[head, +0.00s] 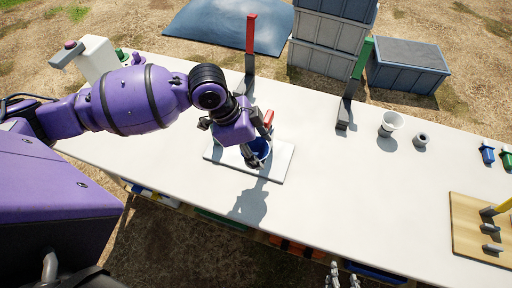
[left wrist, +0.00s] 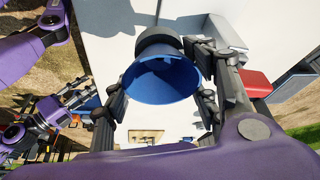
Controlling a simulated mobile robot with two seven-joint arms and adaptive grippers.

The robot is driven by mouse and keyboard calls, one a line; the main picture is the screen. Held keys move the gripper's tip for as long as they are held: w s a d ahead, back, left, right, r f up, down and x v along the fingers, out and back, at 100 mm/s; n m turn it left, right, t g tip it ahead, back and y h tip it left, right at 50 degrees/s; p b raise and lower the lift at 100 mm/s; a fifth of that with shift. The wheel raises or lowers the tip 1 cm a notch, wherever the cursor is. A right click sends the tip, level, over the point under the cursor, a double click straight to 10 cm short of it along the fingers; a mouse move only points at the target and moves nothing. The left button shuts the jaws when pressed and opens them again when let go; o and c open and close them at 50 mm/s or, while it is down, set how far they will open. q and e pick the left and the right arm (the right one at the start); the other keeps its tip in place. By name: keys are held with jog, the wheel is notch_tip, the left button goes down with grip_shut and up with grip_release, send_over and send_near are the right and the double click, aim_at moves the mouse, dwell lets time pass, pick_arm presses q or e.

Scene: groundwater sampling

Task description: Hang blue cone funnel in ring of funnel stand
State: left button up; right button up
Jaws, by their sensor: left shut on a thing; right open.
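The blue cone funnel (head: 262,147) is between the fingers of my left gripper (head: 255,152), which is shut on it. It hangs over a white base plate (head: 215,152), apparently the funnel stand's, with a red block (head: 268,117) beside the gripper. In the left wrist view the funnel (left wrist: 163,82) shows its wide open mouth toward the camera, fingers on both sides. A dark grey round part (left wrist: 158,38) sits behind it; I cannot tell whether it is the ring, or whether the funnel is in the ring. My right gripper (head: 343,276) is open at the bottom edge.
A red upright (head: 250,35) and a green upright (head: 362,58) stand at the table's back. The table's middle is clear.

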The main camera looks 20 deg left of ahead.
pick_arm(q)
jog(key=shift+f, duration=0.25)
dwell(0.5)
jog(key=o, duration=1)
jog(key=shift+a+r, duration=0.1)
jog(key=shift+r, duration=0.1)
jog(key=v, duration=1.1)
jog(key=shift+s+a+r, duration=0.1)
jog(key=shift+r, duration=0.15)
